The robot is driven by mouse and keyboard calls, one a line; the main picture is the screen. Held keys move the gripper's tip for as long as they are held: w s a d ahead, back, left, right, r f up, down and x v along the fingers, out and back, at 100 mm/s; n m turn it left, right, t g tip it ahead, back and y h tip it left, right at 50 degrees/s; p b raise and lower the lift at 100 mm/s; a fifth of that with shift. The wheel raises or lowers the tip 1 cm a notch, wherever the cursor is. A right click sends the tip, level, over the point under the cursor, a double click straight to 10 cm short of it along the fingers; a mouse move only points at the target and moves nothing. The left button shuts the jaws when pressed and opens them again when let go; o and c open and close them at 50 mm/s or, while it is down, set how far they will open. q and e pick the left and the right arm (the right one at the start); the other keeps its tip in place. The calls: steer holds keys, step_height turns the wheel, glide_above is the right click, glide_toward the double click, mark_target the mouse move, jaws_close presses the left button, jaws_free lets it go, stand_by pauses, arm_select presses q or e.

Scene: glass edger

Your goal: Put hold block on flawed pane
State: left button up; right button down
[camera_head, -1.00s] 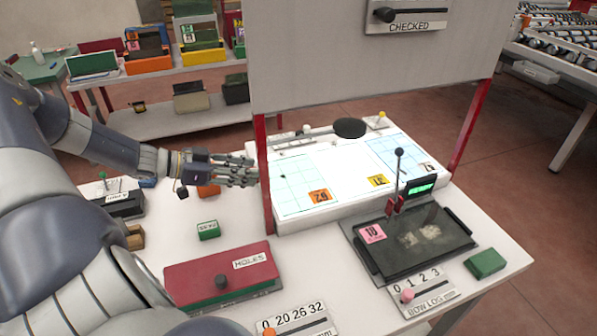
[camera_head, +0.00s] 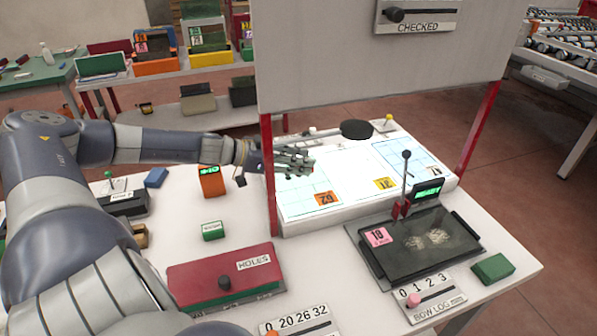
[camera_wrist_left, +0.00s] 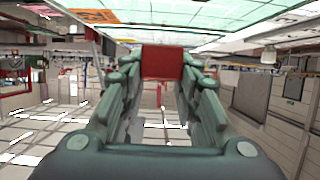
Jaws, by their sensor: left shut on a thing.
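My left gripper (camera_head: 308,162) reaches past the red post, low over the far-left part of the lit table (camera_head: 340,215). It is shut on a red block (camera_wrist_left: 162,62), which shows between the fingertips in the left wrist view; in the head view I cannot make the block out. Below and in front of the gripper lies a glass pane with an orange tag (camera_head: 325,198). Another pane with a yellow tag (camera_head: 385,184) lies to its right, and a third tag sits near the right corner. I cannot tell which pane is flawed. My right gripper is out of view.
A grey panel (camera_head: 380,60) on red posts (camera_head: 269,175) stands over the lit table. A black disc on an arm (camera_head: 356,130) is behind the gripper. In front are the red HOLES box (camera_head: 225,278), a dark tray (camera_head: 425,245) and a green block (camera_head: 493,268).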

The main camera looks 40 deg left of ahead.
arm_select(q)
step_height(320, 180, down, 4)
steer(key=shift+a+r, duration=0.1)
steer(key=shift+r, duration=0.05)
steer(key=o, duration=1)
steer(key=shift+o, duration=0.2)
